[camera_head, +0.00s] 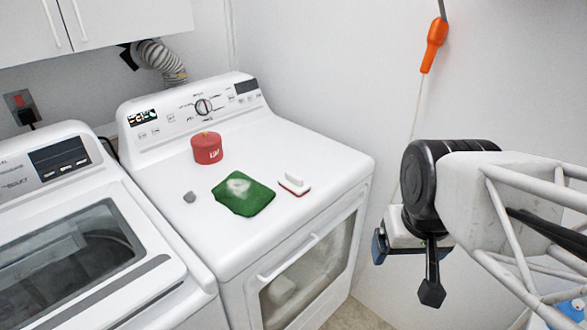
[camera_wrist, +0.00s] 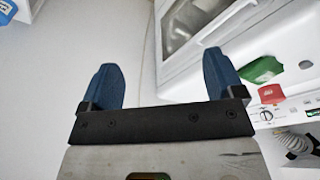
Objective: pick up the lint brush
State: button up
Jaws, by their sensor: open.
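The lint brush (camera_head: 294,184), a small white block with a handle and a red lower edge, lies on top of the white dryer (camera_head: 330,152), right of a green cloth (camera_head: 243,194). I cannot make it out in the wrist view, where a finger may hide it. My gripper (camera_head: 408,246) is in the air right of the dryer, apart from the brush. In the wrist view my gripper (camera_wrist: 162,80) has its two blue fingers wide apart, with nothing between them.
A washer (camera_head: 75,245) stands to the left. An orange-handled item (camera_head: 433,45) hangs by the right wall. The dryer's right front corner is clear.

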jog(key=w+a+r+n, duration=0.2)
jog(key=w+a+n, duration=0.1)
jog(key=w, duration=0.9)
jog(key=n+g, duration=0.3)
jog(key=n, duration=0.3)
send_over(294, 175)
jog(key=f, duration=1)
jog(key=shift+s+d+f, duration=0.2)
jog(key=shift+f, duration=0.2)
jog(key=shift+w+a+f, duration=0.15)
jog(key=shift+w+a, duration=0.05)
jog(key=shift+w, duration=0.05)
jog(key=shift+f, duration=1.3)
jog(key=shift+f, duration=0.1)
jog(key=shift+f, duration=2.5)
